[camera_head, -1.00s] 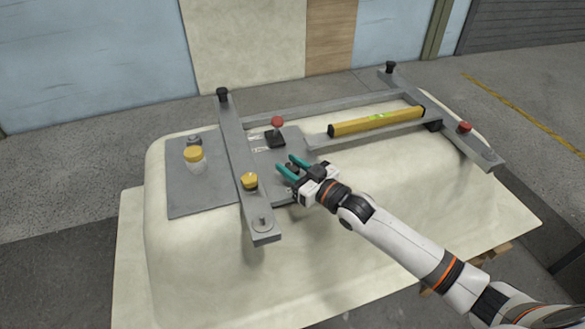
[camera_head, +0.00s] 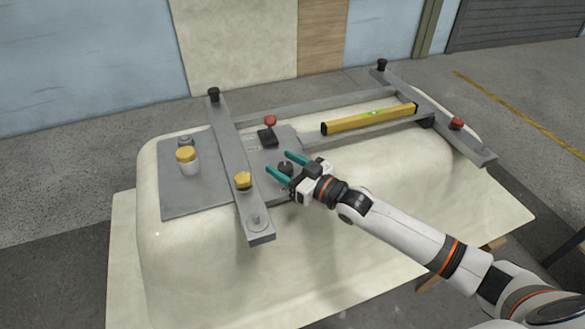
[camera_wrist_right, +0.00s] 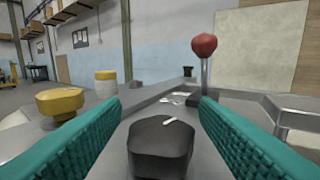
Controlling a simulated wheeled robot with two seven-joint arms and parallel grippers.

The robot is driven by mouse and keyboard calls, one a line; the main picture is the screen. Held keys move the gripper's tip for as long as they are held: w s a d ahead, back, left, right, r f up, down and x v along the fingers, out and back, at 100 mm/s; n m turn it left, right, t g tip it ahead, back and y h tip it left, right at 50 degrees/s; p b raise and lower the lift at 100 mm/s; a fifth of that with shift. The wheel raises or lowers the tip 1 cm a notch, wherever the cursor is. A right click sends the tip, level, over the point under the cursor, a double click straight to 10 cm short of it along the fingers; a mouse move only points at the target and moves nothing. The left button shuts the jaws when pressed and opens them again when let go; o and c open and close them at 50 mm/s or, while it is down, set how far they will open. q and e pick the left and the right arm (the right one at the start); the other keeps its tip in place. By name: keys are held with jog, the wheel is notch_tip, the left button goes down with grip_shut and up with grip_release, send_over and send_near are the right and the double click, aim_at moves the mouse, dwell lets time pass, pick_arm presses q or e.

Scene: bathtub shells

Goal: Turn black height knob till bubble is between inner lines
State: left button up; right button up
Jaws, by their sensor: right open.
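The black height knob (camera_head: 285,169) sits on the grey plate of the frame, between the fingers of my right gripper (camera_head: 279,162). In the right wrist view the knob (camera_wrist_right: 160,148) is large and low, with a white mark on top. The teal fingers of the gripper (camera_wrist_right: 159,103) are open on either side of it, with gaps showing. The yellow spirit level (camera_head: 345,123) lies along the frame's rear right bar. Its green vial (camera_head: 373,112) is visible, but the bubble and lines are too small to read. My left gripper is out of view.
A red-balled lever (camera_head: 270,120) stands just behind the knob. A yellow knob (camera_head: 243,180) is on the left crossbar, and a yellow-capped jar (camera_head: 187,161) stands left of it. A red knob (camera_head: 456,123) is on the right crossbar. The pale tub shell (camera_head: 390,205) lies underneath.

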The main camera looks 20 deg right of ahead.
jog(key=v, duration=1.2)
jog(key=shift+r, duration=0.1)
dwell(1.0)
